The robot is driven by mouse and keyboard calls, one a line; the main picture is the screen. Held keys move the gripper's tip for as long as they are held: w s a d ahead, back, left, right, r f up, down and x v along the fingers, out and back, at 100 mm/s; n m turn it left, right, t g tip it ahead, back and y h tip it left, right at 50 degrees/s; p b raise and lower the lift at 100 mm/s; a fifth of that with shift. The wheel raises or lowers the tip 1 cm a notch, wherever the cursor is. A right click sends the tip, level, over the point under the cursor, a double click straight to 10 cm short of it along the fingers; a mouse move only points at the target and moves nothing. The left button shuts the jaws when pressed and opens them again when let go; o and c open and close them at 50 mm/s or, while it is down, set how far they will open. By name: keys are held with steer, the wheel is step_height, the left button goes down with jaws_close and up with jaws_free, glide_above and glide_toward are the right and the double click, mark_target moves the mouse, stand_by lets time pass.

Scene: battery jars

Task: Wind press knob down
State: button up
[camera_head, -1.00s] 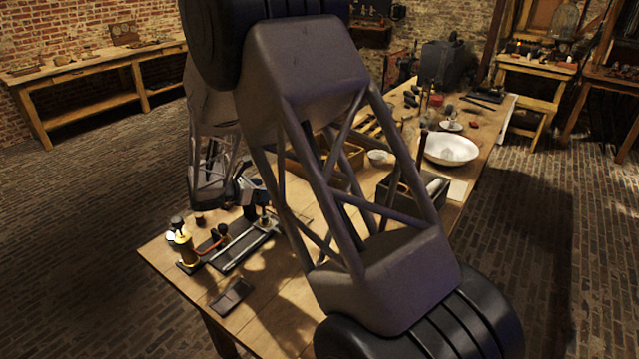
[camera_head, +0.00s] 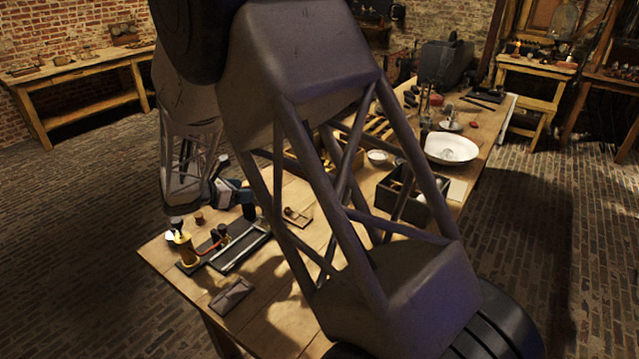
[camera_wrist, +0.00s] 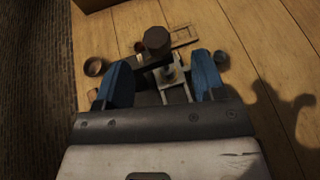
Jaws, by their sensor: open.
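The press sits on a dark base (camera_head: 240,248) near the left end of the table. In the wrist view a dark round knob (camera_wrist: 157,40) stands up from it, just beyond and between my fingertips. A pale metal part (camera_wrist: 172,75) lies below the knob. My gripper (camera_wrist: 162,75) is open, with one blue finger on each side of the press and a gap to both. In the head view my gripper (camera_head: 232,190) is above the press, partly covered by my arm. I cannot tell whether any finger touches the press.
A brass cylinder (camera_head: 184,246) with a red handle stands left of the press. A small pot (camera_head: 199,218) is behind it, and a small wooden piece (camera_head: 297,217) lies to the right. A dark flat pouch (camera_head: 231,296) lies near the front edge. An open dark box (camera_head: 405,200) stands further right.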

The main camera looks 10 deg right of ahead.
steer(key=s+d+r+m+g+y, duration=0.1)
steer(key=s+d+r+m+g, duration=0.1)
steer(key=s+d+r+m, duration=0.3)
steer(key=s+d+r+m+g+y, duration=0.2)
steer(key=s+d+r+m, duration=0.4)
steer(key=s+d, duration=0.6)
steer(key=shift+s+d+r+g, duration=0.25)
steer(key=shift+d+r+g, duration=0.4)
steer(key=shift+d, duration=0.75)
steer(key=w+a+f+n+t+h, duration=0.2)
steer(key=w+a+f+n, duration=0.3)
steer(key=w+a, duration=0.4)
steer(key=w+a+f+n+t+h, duration=0.1)
steer(key=w+a+f+n+t, duration=0.1)
steer(key=w+a+f+n, duration=0.3)
steer(key=w+a+f, duration=0.2)
steer(key=w+a, duration=0.2)
steer(key=a, duration=0.2)
steer(key=shift+w+a+f+h, duration=0.3)
steer(key=shift+f+h, duration=0.1)
steer(key=shift+t, duration=0.25)
steer(key=shift+x, duration=3.9)
